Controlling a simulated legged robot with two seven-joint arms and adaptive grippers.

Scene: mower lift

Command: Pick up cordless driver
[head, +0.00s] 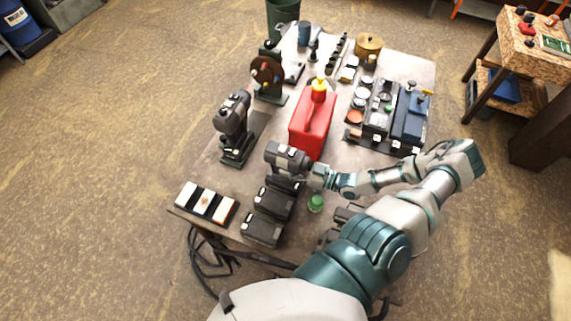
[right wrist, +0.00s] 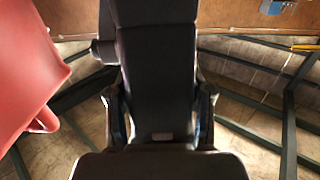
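The cordless driver (head: 287,157) is dark grey and black and stands near the middle front of the table. My right gripper (head: 318,178) is at its handle, coming from the right. In the right wrist view, the driver (right wrist: 155,75) fills the middle of the picture, upright. The fingers of my right gripper (right wrist: 160,115) lie on both sides of its handle, seemingly against it. Whether the driver's base rests on something is hard to tell. A second, similar driver (head: 233,115) stands farther left on a dark base. My left gripper is not in view.
A red fuel can (head: 312,122) stands close behind the driver; it also shows in the right wrist view (right wrist: 25,70). Black battery packs (head: 268,215) sit in front. Trays with small parts (head: 385,115) are at the right. The table (head: 213,165) is crowded, with some bare patches.

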